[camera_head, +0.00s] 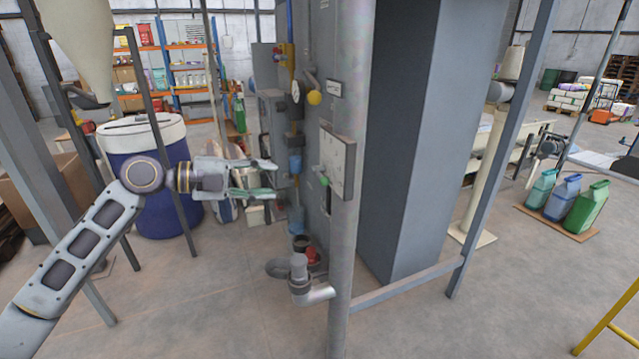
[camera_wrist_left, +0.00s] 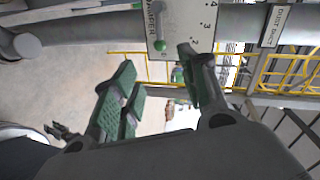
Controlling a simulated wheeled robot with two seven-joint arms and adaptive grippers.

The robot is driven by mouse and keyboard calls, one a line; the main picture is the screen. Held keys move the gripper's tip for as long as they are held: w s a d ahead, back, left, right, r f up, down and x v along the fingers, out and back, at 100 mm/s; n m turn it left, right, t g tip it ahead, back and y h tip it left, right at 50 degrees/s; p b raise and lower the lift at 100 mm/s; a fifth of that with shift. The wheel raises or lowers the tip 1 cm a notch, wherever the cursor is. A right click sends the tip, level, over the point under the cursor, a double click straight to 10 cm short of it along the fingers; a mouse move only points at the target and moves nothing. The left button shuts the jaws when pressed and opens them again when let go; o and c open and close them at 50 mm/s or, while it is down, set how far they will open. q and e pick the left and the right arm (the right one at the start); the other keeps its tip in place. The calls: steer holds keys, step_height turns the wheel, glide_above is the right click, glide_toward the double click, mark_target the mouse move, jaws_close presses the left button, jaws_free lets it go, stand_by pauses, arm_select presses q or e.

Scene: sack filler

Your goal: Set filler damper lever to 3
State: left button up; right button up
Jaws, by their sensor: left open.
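The damper plate (camera_head: 337,150) is a pale panel beside the grey upright post in the head view. Its lever ends in a green knob (camera_head: 324,181), low on the plate. In the left wrist view, the plate (camera_wrist_left: 182,12) shows part of the word DAMPER and the numbers 4, 3 and 2. The lever's green knob (camera_wrist_left: 159,46) stands clear of the 3, past the 2; its exact mark is hard to read. My left gripper (camera_head: 273,178) is open and empty, to the left of the knob and apart from it. Its green-padded fingers (camera_wrist_left: 158,84) also show in the wrist view.
The grey post (camera_head: 345,255) and frame bars stand close by the plate. A yellow ball knob (camera_head: 314,97) sits above it, and a pipe elbow (camera_head: 312,294) below. A blue drum (camera_head: 150,190) stands behind my left arm. Open floor lies in front.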

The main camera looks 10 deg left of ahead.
arm_select(q)
steer(key=p+x, duration=0.2)
steer(key=x, duration=1.1)
steer(key=shift+w+d+p, duration=0.2)
steer(key=shift+d+p, duration=0.1)
arm_select(e)
steer(key=s+d, duration=0.2)
steer(key=s, duration=0.1)
steer(key=s+d+f, duration=0.1)
steer(key=shift+s, duration=0.35)
steer(key=shift+w, duration=0.15)
